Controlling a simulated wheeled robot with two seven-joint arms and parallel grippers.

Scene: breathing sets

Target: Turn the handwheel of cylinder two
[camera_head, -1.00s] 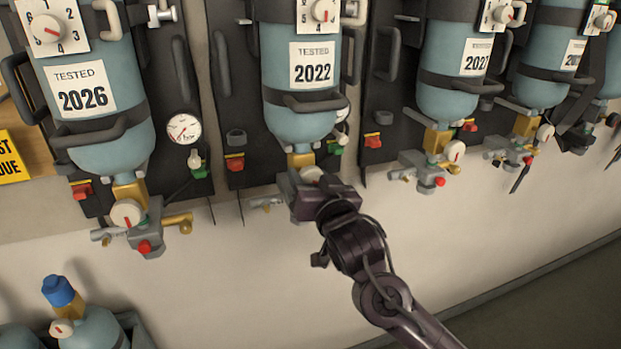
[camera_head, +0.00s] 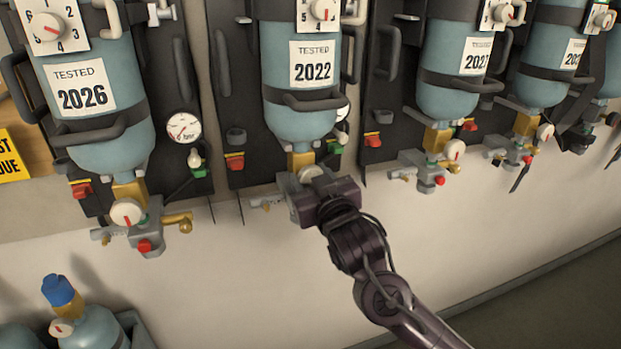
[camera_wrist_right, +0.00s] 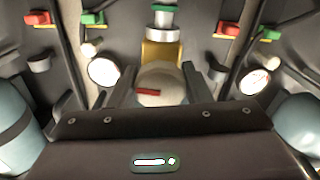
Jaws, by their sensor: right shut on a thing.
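The second cylinder from the left (camera_head: 300,95) hangs upside down on its backplate, with a white label reading "TESTED 2022". Its brass valve (camera_head: 300,159) is at the bottom. The pale round handwheel (camera_head: 311,173) is partly hidden by my right gripper (camera_head: 306,182). In the right wrist view the handwheel (camera_wrist_right: 161,84) with a red mark sits between the two grey fingers of my right gripper (camera_wrist_right: 159,85), which is shut on it. The brass valve (camera_wrist_right: 161,54) rises behind it. My left gripper is not in view.
A cylinder labelled 2026 (camera_head: 98,100) hangs to the left, with its own handwheel (camera_head: 127,213) and a gauge (camera_head: 184,128). A cylinder labelled 2027 (camera_head: 455,60) hangs to the right. The wall below is clear.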

